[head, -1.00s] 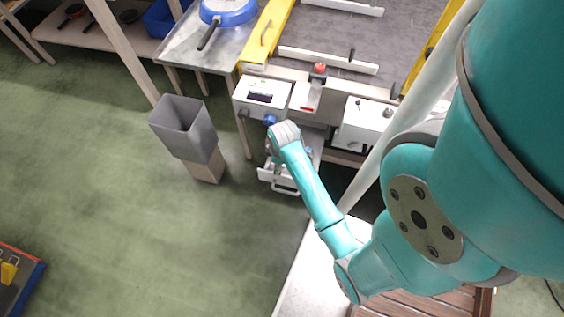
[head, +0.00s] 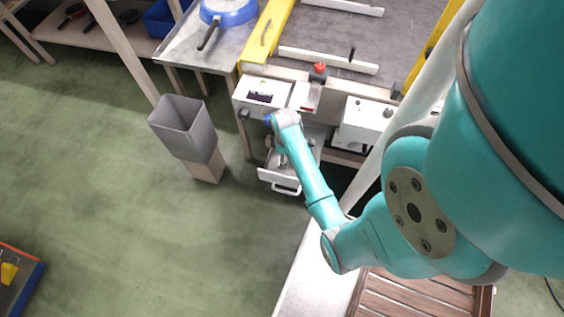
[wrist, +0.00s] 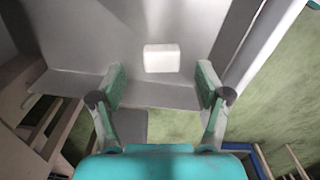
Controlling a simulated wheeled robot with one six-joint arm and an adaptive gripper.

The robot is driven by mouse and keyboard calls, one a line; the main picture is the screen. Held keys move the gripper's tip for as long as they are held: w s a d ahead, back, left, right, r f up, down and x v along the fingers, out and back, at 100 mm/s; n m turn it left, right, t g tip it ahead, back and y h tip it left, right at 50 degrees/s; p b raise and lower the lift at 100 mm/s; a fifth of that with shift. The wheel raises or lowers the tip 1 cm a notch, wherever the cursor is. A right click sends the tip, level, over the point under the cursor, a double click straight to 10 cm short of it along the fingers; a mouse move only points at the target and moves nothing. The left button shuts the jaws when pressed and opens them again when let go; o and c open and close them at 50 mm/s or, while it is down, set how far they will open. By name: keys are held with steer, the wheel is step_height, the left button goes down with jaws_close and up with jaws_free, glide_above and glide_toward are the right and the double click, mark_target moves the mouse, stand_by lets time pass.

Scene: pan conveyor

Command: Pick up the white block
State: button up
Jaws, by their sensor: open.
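The white block (wrist: 162,58) lies on a grey surface (wrist: 190,95) in the wrist view, a small pale box with rounded edges. My gripper (wrist: 162,80) is open and empty, with one green-padded finger on each side of the picture. The block shows between and just beyond the fingertips, apart from both. In the head view the end of my arm is over an open drawer (head: 281,181) under the conveyor bench. The block and my fingers cannot be made out there, as my arm hides part of the drawer.
A white control box (head: 262,93) and a red button (head: 319,69) are on the bench close to my arm's end. A second white box (head: 366,121) is to the right. A grey bin (head: 184,127) stands on the left. The green floor further left is mostly clear.

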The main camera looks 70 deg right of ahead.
step_height(320, 180, down, 4)
steer(key=shift+a+f, duration=0.1)
steer(key=shift+f, duration=0.05)
steer(key=c, duration=0.8)
steer(key=shift+c, duration=0.2)
